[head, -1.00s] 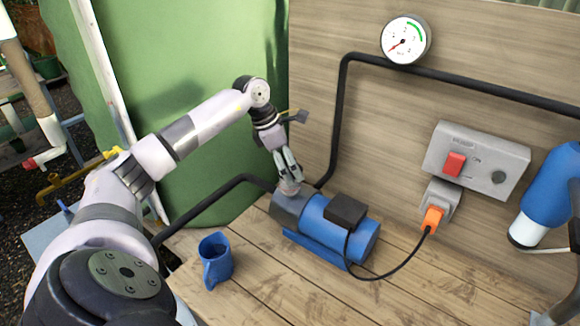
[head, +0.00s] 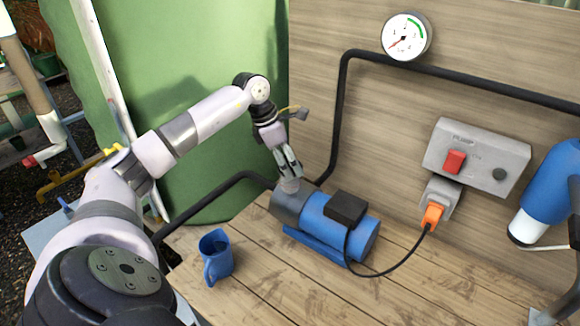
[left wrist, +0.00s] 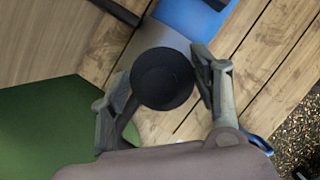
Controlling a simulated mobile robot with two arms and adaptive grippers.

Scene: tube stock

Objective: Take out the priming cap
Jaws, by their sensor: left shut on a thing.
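My left gripper (head: 290,178) points down at the top of the grey end of the blue pump (head: 325,219). In the left wrist view, a dark round piece (left wrist: 162,78), which I take for the cap, sits between the two fingers (left wrist: 165,95). The gripper partly hides the cap in the head view, and I cannot tell whether it is clear of its port. My right gripper is not in view.
A blue mug (head: 217,258) stands on the wooden bench (head: 270,285) left of the pump. Black pipes run beside the pump and up the wall. A switch box (head: 477,157) and a gauge (head: 405,37) are on the wall. A black cord runs to an orange plug (head: 433,215).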

